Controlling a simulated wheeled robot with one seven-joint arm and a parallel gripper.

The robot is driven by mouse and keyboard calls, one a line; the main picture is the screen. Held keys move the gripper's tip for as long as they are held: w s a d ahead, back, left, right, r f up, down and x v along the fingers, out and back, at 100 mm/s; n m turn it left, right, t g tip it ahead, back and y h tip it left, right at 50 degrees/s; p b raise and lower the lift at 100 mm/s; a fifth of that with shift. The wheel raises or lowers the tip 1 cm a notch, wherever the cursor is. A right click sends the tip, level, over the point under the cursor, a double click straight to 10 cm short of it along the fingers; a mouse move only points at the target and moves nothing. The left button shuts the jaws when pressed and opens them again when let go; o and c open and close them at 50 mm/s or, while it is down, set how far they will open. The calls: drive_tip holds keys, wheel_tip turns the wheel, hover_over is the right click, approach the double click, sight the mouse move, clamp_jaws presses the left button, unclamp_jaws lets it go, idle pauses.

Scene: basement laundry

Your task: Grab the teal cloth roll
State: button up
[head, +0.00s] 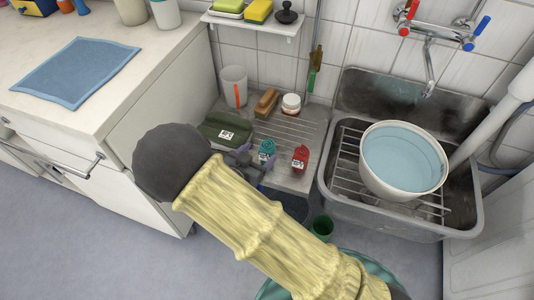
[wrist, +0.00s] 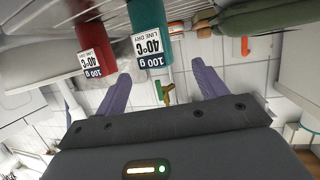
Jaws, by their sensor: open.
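The teal cloth roll (head: 266,147) stands near the front edge of the ribbed drainboard (head: 314,135), left of the red roll (head: 300,158). In the wrist view the teal roll (wrist: 150,38) hangs upside down in the picture, with a white label reading 40°C, line dry, 100 g. My gripper (head: 249,160) is open and empty, just short of the teal roll at the left. In the wrist view my gripper's (wrist: 161,82) two purple fingers are spread, with the teal roll lined up roughly between them and apart from both.
A dark green bundle (head: 226,130) lies left of the teal roll. A wooden brush (head: 265,103), a white jar (head: 291,105) and a cup (head: 233,87) stand behind. A basin of water (head: 403,160) sits in the sink (head: 345,205) at right. A shelf (head: 255,30) hangs above.

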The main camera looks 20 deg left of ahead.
sight(267, 145)
drive_tip(key=shift+w, duration=0.25)
drive_tip(key=shift+w+d+f, duration=0.1)
drive_tip(key=b+x, duration=0.1)
drive_tip(key=x, duration=0.4)
idle(0.5)
drive_tip(key=c, duration=1.1)
drive_tip(key=shift+r, duration=0.25)
